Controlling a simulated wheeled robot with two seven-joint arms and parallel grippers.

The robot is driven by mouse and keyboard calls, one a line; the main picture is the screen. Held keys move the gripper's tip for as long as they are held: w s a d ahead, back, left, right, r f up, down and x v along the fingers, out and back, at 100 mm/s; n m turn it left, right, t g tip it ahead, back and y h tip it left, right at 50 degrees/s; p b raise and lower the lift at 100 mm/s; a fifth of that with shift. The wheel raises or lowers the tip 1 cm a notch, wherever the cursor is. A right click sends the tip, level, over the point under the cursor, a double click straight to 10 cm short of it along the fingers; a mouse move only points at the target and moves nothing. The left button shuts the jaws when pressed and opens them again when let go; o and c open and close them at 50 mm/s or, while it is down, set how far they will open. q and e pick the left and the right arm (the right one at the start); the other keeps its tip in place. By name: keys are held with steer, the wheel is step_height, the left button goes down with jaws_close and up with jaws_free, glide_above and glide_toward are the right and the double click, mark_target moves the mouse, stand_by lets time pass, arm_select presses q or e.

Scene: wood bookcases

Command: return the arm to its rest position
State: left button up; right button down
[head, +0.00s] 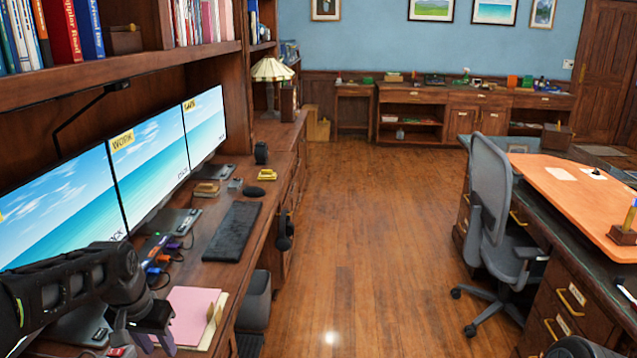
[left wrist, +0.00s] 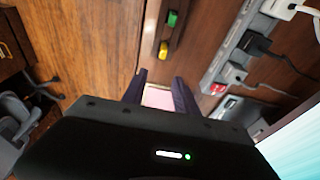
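My left gripper (head: 155,346) is at the lower left of the head view, over the desk beside the pink papers (head: 190,306). The left wrist view shows its two dark fingers (left wrist: 160,80) apart, with a pink sheet (left wrist: 158,97) visible beyond the gap. I see nothing gripped between them. My left arm (head: 70,283) reaches in from the left edge in front of the monitors. My right gripper does not show. A dark rounded shape at the bottom right of the head view may be part of my right arm.
Close by are the monitors (head: 150,170), a power strip with plugs (left wrist: 232,50), a keyboard (head: 232,231) and a shelf (head: 120,66) above. A grey chair (head: 492,210) and orange-topped desk (head: 560,185) stand right. The wood floor (head: 370,250) between is clear.

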arm_select(q)
steer(key=w+d+f+n+t+h, duration=0.1)
steer(key=w+d+f+t+h, duration=0.15)
steer(key=d+f, duration=1.35)
steer(key=s+d+f+g, duration=0.1)
steer(key=s+d+f, duration=0.3)
steer(key=s+f, duration=0.2)
steer(key=s+d+f+g+h, duration=0.1)
steer(key=s+d+f, duration=0.4)
steer(key=s, duration=0.5)
steer(key=s+d+f+g, duration=0.2)
steer(key=s+d+f, duration=0.2)
steer(key=s+f, duration=0.3)
steer(key=shift+s+d+h, duration=0.35)
steer(key=shift+s+d, duration=0.05)
steer(key=shift+s, duration=0.2)
